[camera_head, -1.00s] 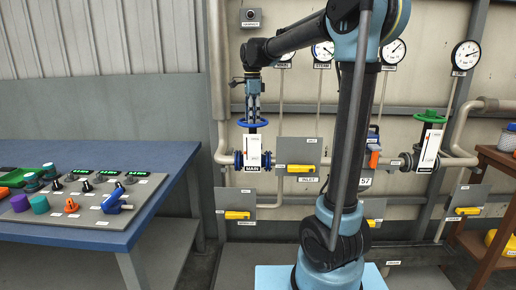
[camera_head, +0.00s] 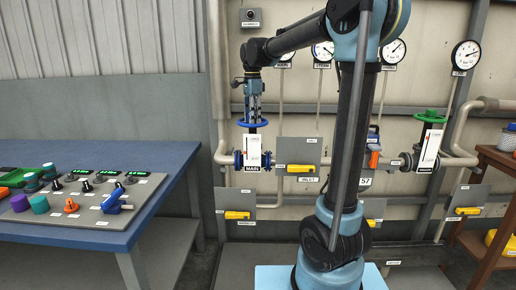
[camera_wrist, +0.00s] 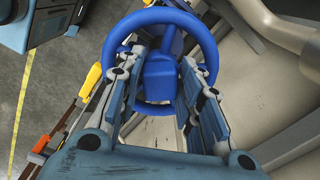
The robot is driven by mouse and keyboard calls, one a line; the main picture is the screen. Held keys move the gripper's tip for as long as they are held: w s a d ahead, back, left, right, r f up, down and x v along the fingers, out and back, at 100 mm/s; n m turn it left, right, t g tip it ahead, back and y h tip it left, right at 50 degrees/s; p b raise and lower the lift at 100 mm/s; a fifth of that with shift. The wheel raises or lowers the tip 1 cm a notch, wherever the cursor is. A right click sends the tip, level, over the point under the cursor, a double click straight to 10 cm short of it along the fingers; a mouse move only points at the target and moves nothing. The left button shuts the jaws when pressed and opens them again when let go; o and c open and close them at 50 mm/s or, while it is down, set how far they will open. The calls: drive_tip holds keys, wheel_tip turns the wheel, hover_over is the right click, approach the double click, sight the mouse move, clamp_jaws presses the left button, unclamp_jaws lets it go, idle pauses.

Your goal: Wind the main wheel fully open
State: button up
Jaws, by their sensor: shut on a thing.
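The blue main wheel (camera_head: 243,124) lies flat on top of its valve, above the white plate with the MAIN label (camera_head: 250,168). My gripper (camera_head: 254,116) points straight down onto the wheel from above. In the wrist view the wheel's rim (camera_wrist: 158,15) circles the fingertips, and my gripper (camera_wrist: 164,65) has one finger on each side of the blue hub (camera_wrist: 158,78). It is shut on the wheel at its centre. The exact contact of the fingertips is partly hidden. The marks on the plate are too small to read.
A green wheel (camera_head: 430,117) tops another valve at the right. Yellow-handled levers (camera_head: 300,169) sit on grey plates near the pipes. Round gauges (camera_head: 466,54) hang above. A blue table (camera_head: 165,165) with controls stands left, a brown shelf (camera_head: 490,180) right.

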drive_tip(key=n, duration=0.6)
drive_tip(key=shift+s, duration=0.1)
drive_tip(key=n, duration=1.1)
drive_tip(key=shift+n, duration=0.4)
drive_tip(key=shift+n, duration=0.9)
drive_tip(key=n, duration=1.2)
drive_tip(key=shift+n, duration=0.4)
drive_tip(key=n, duration=0.5)
